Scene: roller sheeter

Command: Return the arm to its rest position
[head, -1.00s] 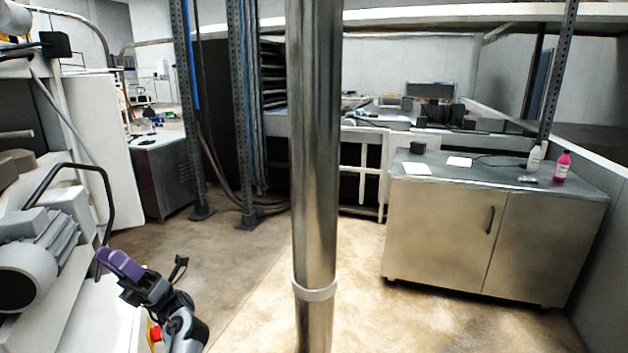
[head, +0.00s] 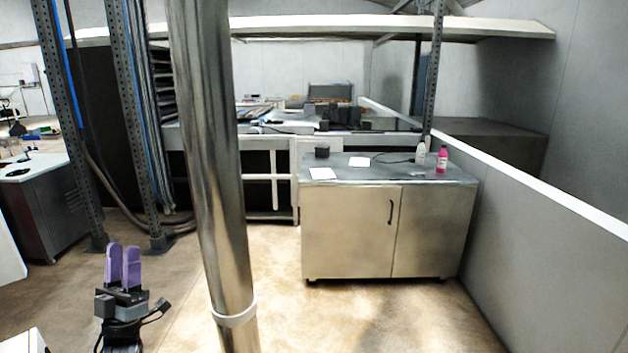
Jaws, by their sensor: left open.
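My left gripper (head: 122,264) shows at the lower left of the head view. Its two purple fingers point up, with a narrow gap between them, and it holds nothing. It hangs over bare floor, left of a steel column, and touches nothing that I can see. Only the wrist end of the left arm shows below it. My right gripper is not in view.
A steel column (head: 208,160) stands close in front. A steel cabinet (head: 345,230) at centre right carries a pink bottle (head: 442,160), a white bottle (head: 420,153) and papers. A low partition wall (head: 560,260) runs along the right. The floor (head: 290,320) before the cabinet is clear.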

